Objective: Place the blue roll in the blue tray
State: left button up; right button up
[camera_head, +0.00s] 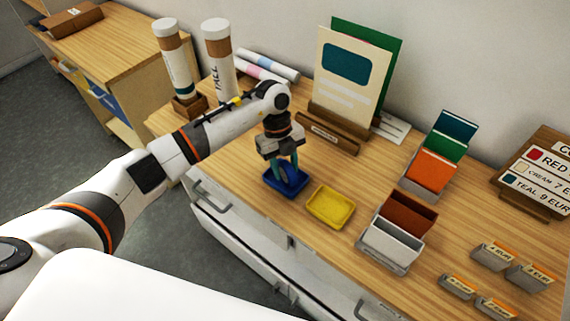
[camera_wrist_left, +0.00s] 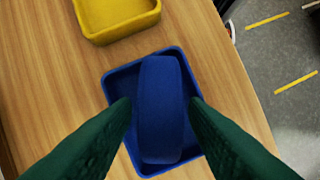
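The blue roll (camera_wrist_left: 160,110) stands on its edge inside the blue tray (camera_wrist_left: 116,80), in the lower middle of the left wrist view. In the head view the blue tray (camera_head: 270,190) is near the table's front edge, and the roll (camera_head: 291,177) shows in it, partly hidden by the fingers. My left gripper (camera_head: 284,166) points down over the tray. In the left wrist view its green fingers (camera_wrist_left: 160,104) are apart, one on each side of the roll, with a narrow gap showing at each side. My right gripper is not in view.
A yellow tray (camera_head: 330,206) lies empty just right of the blue one. Card holders (camera_head: 390,240) stand further right. Tall tubes (camera_head: 217,60), lying paper rolls (camera_head: 266,66) and a board stand (camera_head: 322,134) are behind. The table's front edge is close to the blue tray.

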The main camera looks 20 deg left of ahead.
pick_arm(q)
jog(key=shift+r, duration=0.3)
jog(key=shift+w+a+r, duration=0.15)
jog(key=shift+r, duration=0.15)
jog(key=b+v, duration=0.3)
jog(key=v, duration=0.8)
jog(key=shift+b, duration=0.3)
